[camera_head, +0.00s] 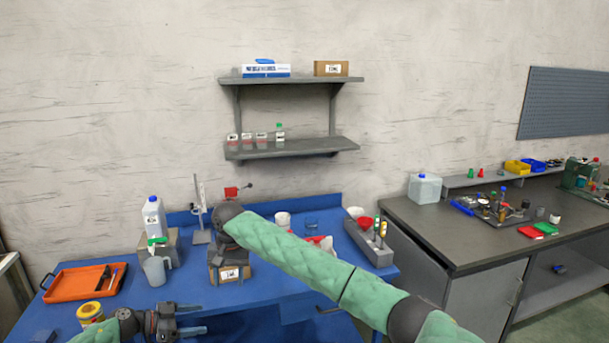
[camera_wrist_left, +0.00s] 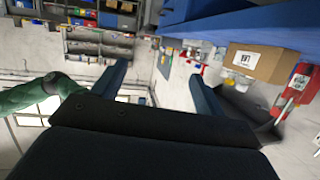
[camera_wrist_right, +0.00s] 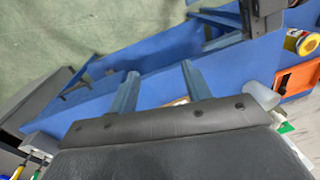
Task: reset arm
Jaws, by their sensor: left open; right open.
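My left gripper (camera_head: 203,319) is low in the head view, in front of the blue table's front edge. Its two fingers point right and stand apart. The left wrist view shows them (camera_wrist_left: 160,80) open with nothing between. My right arm (camera_head: 300,262), in a green sleeve, reaches from the lower right across the blue table (camera_head: 285,285). Its dark wrist is above the cardboard box (camera_head: 232,273). The fingers are hidden in the head view. In the right wrist view the right gripper (camera_wrist_right: 158,72) is open and empty over the blue table.
An orange tray (camera_head: 70,296), a yellow-labelled jar (camera_head: 90,313), a grey jug (camera_head: 155,271) and a white bottle (camera_head: 153,217) stand at the table's left. A grey tool block (camera_head: 369,246) is at the right. A wall shelf (camera_head: 290,147) and a dark bench (camera_head: 470,237) lie beyond.

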